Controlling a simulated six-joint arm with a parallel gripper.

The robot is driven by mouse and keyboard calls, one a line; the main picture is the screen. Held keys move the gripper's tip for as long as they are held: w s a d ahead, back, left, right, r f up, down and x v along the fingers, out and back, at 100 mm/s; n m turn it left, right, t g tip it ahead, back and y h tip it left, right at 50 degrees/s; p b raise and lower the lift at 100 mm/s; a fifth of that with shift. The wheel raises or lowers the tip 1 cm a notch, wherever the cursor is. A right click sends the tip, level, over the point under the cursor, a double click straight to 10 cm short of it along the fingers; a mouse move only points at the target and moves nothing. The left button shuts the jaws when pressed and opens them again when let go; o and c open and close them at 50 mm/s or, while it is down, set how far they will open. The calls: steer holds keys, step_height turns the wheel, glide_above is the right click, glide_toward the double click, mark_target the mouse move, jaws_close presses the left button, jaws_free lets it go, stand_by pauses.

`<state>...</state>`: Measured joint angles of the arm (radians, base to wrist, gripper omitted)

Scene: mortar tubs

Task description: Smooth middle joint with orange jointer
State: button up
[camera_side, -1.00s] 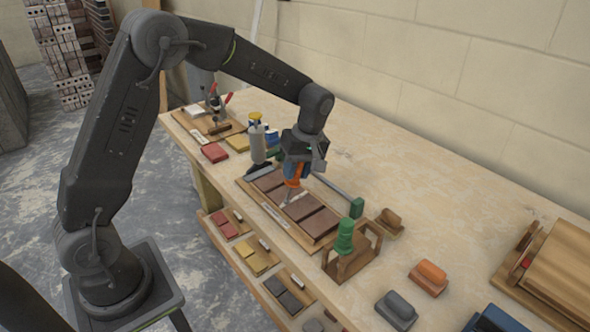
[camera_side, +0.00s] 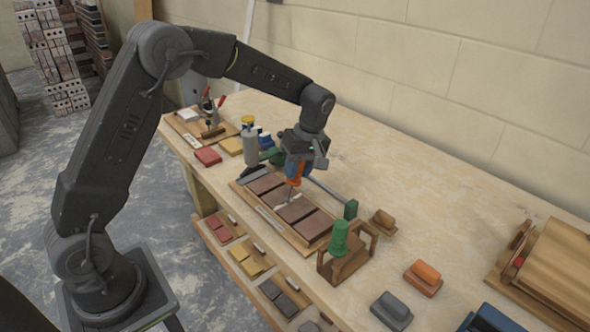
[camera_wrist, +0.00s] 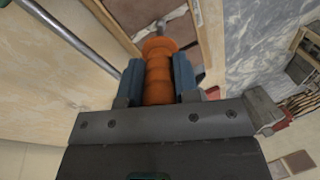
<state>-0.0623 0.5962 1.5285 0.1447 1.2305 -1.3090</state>
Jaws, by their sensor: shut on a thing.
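My gripper (camera_side: 297,165) is shut on the orange handle of the jointer (camera_side: 294,181). In the wrist view the ridged orange jointer (camera_wrist: 158,72) stands between the blue fingers of my gripper (camera_wrist: 158,80), with its metal shank pointing away. In the side view the tool reaches down over the middle of the brick panel (camera_side: 272,226), a wooden board with several brown bricks (camera_side: 296,209) in a row. The tip is near the joint between the middle bricks. I cannot tell whether it touches the joint.
A green-handled tool (camera_side: 340,238) stands in a wooden rack (camera_side: 345,266) right of the panel. A metal rod with a green end (camera_side: 351,209) lies behind it. Orange (camera_side: 424,277) and grey (camera_side: 391,310) blocks sit at front right.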

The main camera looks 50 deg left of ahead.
steer(key=shift+w, duration=0.25)
steer(key=shift+w+r, duration=0.1)
steer(key=shift+w, duration=0.4)
steer(key=shift+w, duration=0.1)
steer(key=shift+w, duration=0.65)
steer(key=shift+w, duration=0.1)
steer(key=shift+w, duration=0.6)
steer(key=shift+s, duration=0.15)
steer(key=shift+s, duration=0.6)
steer(key=shift+f, duration=0.2)
